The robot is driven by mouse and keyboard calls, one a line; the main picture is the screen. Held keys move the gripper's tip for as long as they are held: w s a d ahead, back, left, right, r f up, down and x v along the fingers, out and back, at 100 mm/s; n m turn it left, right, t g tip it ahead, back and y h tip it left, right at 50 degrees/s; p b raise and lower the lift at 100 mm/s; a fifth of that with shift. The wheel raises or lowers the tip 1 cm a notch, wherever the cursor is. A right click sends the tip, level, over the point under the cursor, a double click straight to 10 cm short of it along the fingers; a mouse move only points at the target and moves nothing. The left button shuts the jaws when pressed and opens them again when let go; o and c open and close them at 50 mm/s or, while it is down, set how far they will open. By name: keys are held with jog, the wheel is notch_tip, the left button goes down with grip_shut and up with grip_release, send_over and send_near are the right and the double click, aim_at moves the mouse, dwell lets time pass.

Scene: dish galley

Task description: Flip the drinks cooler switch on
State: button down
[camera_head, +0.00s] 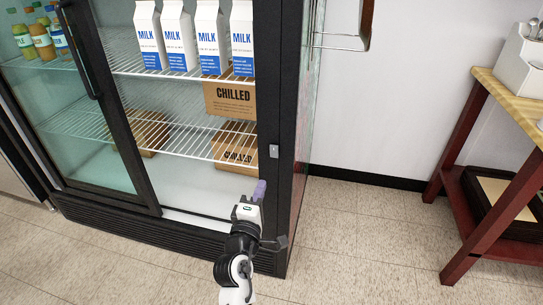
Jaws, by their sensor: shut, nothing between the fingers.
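The drinks cooler (180,214) is a black-framed cabinet with glass and wire shelves, in the left half of the head view. A small light-grey switch plate (274,151) sits on the front of its right-hand black post. I cannot tell which way the switch is set. My gripper (261,187) is shut and empty, with purple fingertips. It is in front of the cooler's lower right part, below and slightly left of the switch in the picture, apart from it.
Milk cartons (208,38) and cardboard boxes (231,100) marked CHILLED stand on the shelves. A dark door handle (78,52) is at left. A red-legged wooden table (480,213) stands at right. The tiled floor (365,235) between cooler and table is clear.

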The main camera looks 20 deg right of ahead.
aim_at(274, 149)
jog(key=p+x, duration=0.2)
jog(key=x, duration=1)
jog(key=shift+p, duration=0.3)
jog(key=shift+r, duration=0.15)
jog(key=shift+w+r+p, duration=0.15)
jog(key=shift+p, duration=1)
